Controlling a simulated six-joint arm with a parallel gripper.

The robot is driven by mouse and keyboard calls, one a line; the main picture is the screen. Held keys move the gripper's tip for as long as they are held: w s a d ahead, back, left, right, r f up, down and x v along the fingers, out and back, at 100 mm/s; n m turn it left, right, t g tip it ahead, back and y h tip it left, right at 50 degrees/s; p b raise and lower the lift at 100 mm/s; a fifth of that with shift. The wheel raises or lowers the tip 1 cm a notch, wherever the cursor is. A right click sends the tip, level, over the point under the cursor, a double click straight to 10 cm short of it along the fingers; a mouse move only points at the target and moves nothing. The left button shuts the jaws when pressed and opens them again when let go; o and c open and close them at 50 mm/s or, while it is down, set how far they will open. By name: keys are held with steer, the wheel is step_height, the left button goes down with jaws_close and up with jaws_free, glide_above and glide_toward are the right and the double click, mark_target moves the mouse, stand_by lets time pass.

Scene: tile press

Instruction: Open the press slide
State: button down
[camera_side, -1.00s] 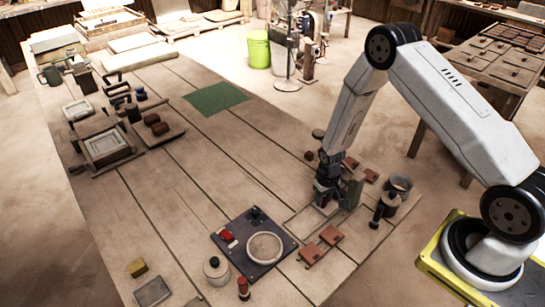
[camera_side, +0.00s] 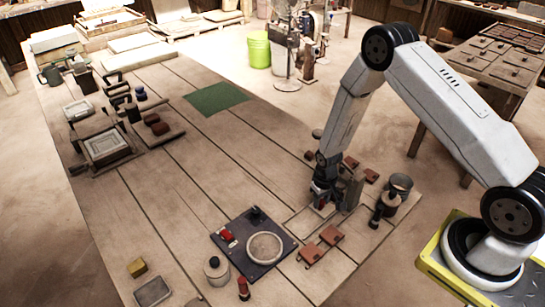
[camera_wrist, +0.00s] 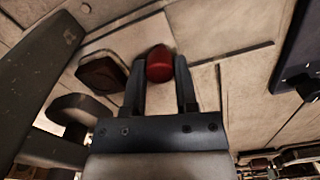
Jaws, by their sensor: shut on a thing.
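My gripper (camera_side: 322,203) is low over the near right part of the table, pointing down. In the wrist view its two fingers (camera_wrist: 160,80) are closed around a red rounded knob (camera_wrist: 159,62), which sits between the fingertips. I take the knob to be the slide's handle; the slide itself is not clearly seen. A dark upright block (camera_side: 352,192), seemingly part of the press, stands just right of my gripper. Large dark parts (camera_wrist: 35,75) of it seem to fill the left of the wrist view. The gripper hides much of this area in the side view.
A dark panel (camera_side: 225,245) with a round pale disc (camera_side: 265,247) lies to the left of my gripper. Cylindrical containers (camera_side: 400,185) stand to the right. The table's middle, by the green mat (camera_side: 216,97), is clear.

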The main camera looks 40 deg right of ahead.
steer(key=a, duration=0.9)
steer(key=shift+a, duration=0.3)
steer(key=shift+c, duration=1.9)
jaws_free()
steer(key=shift+r, duration=0.1)
step_height(320, 180, up, 8)
steer(key=shift+f, duration=0.2)
